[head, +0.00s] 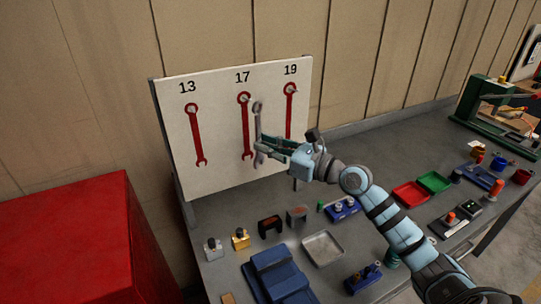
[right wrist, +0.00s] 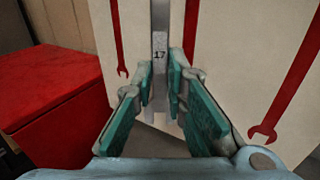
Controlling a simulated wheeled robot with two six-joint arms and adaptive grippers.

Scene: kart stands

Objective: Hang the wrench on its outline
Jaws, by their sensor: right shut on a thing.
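A grey wrench (head: 258,120) is upright in my right gripper (head: 264,146), in front of the white board (head: 217,130). The wrench (right wrist: 160,40) bears the number 17 in the right wrist view. The gripper (right wrist: 167,90) is shut on its lower shaft. The board has red wrench outlines under 13, 17 and 19. In the head view the wrench is just right of the 17 outline (head: 246,130), between it and the 19 outline (head: 289,112). I cannot tell whether the wrench touches the board. My left gripper is not in view.
A red cabinet (head: 70,240) stands left of the grey bench (head: 345,270). On the bench are a blue block (head: 275,275), a metal tray (head: 322,248), red (head: 410,194) and green (head: 434,181) trays and several small parts. A green press (head: 490,105) stands at the far right.

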